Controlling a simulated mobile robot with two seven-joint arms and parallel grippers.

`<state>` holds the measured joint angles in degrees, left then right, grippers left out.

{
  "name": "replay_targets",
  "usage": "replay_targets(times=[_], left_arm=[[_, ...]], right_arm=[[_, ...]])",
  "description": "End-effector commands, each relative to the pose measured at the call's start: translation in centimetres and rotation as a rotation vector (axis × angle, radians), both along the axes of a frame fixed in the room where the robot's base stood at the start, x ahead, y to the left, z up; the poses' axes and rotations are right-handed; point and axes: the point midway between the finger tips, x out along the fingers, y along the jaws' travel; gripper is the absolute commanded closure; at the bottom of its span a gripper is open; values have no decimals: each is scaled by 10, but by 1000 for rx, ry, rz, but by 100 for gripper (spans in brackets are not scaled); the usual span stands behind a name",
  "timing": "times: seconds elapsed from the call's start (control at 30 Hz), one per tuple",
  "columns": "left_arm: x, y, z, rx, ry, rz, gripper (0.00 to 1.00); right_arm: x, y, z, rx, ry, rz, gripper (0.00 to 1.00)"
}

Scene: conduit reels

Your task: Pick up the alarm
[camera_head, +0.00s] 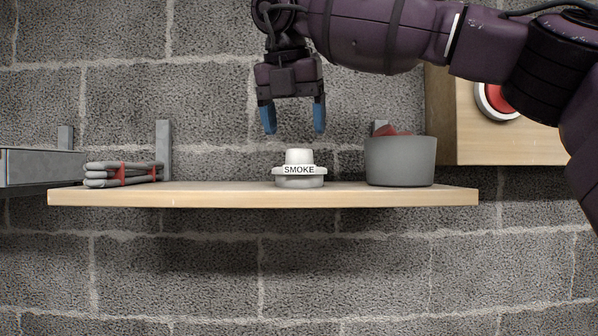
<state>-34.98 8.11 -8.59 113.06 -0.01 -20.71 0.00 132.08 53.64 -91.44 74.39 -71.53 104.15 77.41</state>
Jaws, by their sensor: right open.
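The alarm (299,176) is a small white round unit with a narrower top and a band reading "SMOKE". It sits upright near the middle of a wooden shelf (230,196). My right gripper (294,124) points straight down above the alarm, with a gap between its blue fingertips and the alarm's top. Its two fingers are apart and nothing is between them. My right arm comes in from the upper right. My left gripper is not in view.
A grey pot (400,162) with something reddish in it stands on the shelf right of the alarm. A grey coiled bundle with red ties (122,174) lies at the left. A wooden panel with a red button (497,100) is at the right. Shelf space beside the alarm is clear.

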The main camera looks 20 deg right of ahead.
Motion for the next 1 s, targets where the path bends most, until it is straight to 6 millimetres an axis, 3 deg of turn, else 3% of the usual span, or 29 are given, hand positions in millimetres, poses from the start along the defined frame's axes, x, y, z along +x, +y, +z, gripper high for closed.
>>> replay_targets(times=[0.3, 0.6, 1.0], left_arm=[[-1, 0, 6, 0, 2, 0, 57], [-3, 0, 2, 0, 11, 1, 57], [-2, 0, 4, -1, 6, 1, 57]], right_arm=[[11, -12, -34, 1, 1, -1, 25], [12, -12, -38, 0, 0, -1, 27], [12, -12, -37, 1, -1, -1, 85]])
